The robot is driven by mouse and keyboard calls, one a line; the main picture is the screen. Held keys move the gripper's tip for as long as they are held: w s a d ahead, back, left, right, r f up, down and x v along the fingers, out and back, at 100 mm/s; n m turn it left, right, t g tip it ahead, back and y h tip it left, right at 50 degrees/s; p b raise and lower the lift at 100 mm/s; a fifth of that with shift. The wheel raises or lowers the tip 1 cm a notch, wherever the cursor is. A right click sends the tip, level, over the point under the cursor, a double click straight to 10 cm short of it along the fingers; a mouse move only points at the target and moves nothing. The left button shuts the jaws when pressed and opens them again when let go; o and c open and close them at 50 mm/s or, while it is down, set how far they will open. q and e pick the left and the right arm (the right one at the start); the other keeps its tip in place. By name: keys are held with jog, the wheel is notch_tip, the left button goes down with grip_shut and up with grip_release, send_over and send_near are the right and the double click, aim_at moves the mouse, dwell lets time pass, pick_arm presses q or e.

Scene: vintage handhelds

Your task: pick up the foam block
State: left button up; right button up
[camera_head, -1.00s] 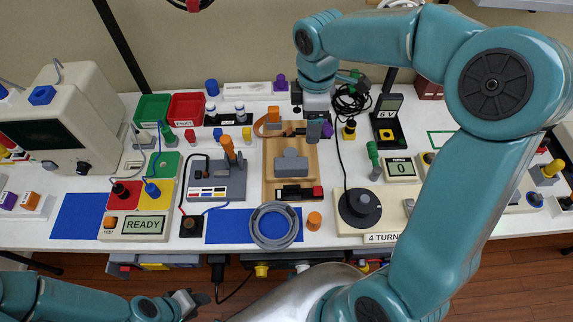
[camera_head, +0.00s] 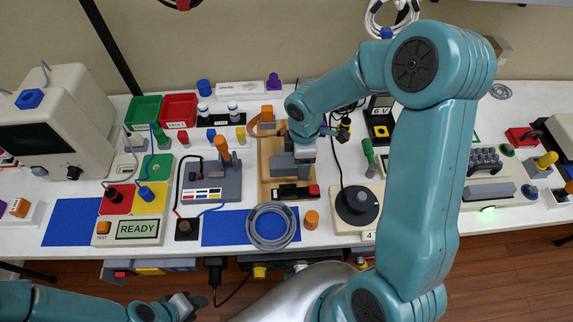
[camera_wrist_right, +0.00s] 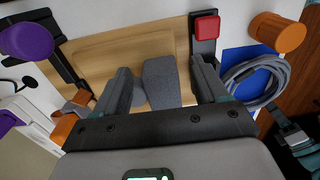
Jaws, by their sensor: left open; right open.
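The grey foam block (camera_wrist_right: 161,82) lies on the wooden tray (camera_wrist_right: 110,48), seen in the right wrist view between the two fingers of my right gripper (camera_wrist_right: 163,88). The fingers are open, one on each side, with a gap to the block. In the head view the foam block (camera_head: 281,166) is partly hidden by my right gripper (camera_head: 301,160), which is over the tray. My left gripper (camera_head: 188,302) is open and empty, low in front of the table and away from the block.
A black holder with a red end (camera_head: 296,191) sits at the tray's near end. A coiled grey cable (camera_head: 270,226) lies on a blue mat in front, beside an orange knob (camera_head: 311,219). A grey console (camera_head: 211,181) stands left of the tray, a black dial (camera_head: 357,205) right.

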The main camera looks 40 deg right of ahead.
jog(key=shift+f, duration=0.5)
jog(key=shift+s, duration=0.1)
jog(key=shift+c, duration=0.6)
jog(key=c, duration=0.9)
jog(key=shift+r, duration=0.5)
notch_tip(320, 180, up, 19)
jog(key=shift+r+p, duration=0.1)
jog(key=shift+p, duration=0.7)
